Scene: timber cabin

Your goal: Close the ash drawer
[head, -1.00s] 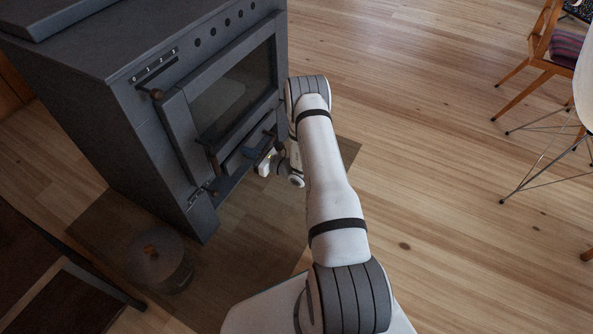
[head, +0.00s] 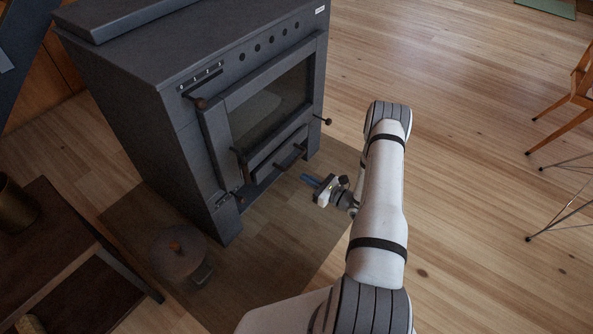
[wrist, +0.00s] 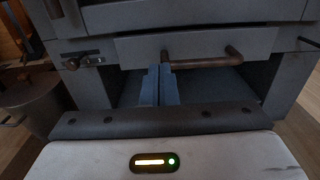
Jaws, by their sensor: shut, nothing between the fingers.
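The dark grey stove's ash drawer (head: 275,152) is the panel below the glass door, with a brown bar handle (head: 290,157).
A lidded pot (head: 180,252) stands on the floor plate left of the stove's front. A dark side table (head: 50,230) is at the left. A wooden chair (head: 575,90) is at the far right.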

